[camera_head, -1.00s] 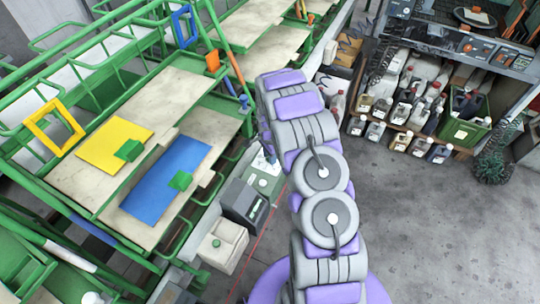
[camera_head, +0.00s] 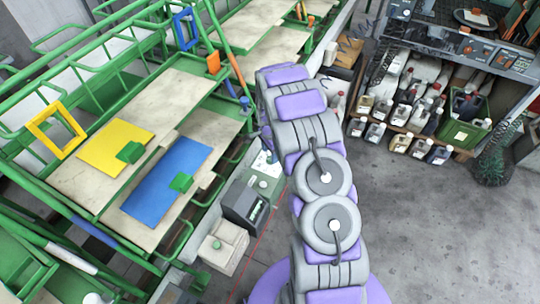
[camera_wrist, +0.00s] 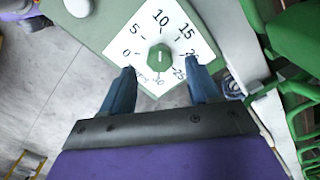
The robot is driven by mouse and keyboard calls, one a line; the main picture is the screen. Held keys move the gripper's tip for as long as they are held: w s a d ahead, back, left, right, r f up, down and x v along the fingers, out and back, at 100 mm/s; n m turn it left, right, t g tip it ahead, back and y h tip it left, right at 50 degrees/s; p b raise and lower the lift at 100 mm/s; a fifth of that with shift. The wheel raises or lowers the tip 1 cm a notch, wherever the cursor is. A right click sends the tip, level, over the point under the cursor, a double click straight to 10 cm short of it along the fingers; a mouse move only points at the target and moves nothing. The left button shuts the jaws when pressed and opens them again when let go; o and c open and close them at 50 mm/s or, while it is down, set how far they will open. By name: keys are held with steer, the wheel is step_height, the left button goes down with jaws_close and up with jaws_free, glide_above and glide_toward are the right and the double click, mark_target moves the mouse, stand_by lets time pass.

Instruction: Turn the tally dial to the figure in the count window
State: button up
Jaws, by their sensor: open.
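The tally dial is a green knob (camera_wrist: 158,58) on a white diamond plate (camera_wrist: 145,38) marked in fives from 0 to 30. A pale mark shows on the knob; I cannot tell exactly which figure it points at. My gripper (camera_wrist: 160,68) is open, with one blue finger on each side of the knob's lower part; I cannot tell whether they touch it. The right finger partly covers the 20.
A white box with a green button (camera_head: 217,245) stands below the dark box. Green racks with boards (camera_head: 110,195) fill the left. Shelves of bottles (camera_head: 415,110) stand upper right. Grey floor (camera_head: 440,230) is open at lower right.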

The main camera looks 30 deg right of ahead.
mark_target(270, 158)
step_height(270, 158, up, 14)
steer(key=p, duration=0.1)
stand_by(0.6)
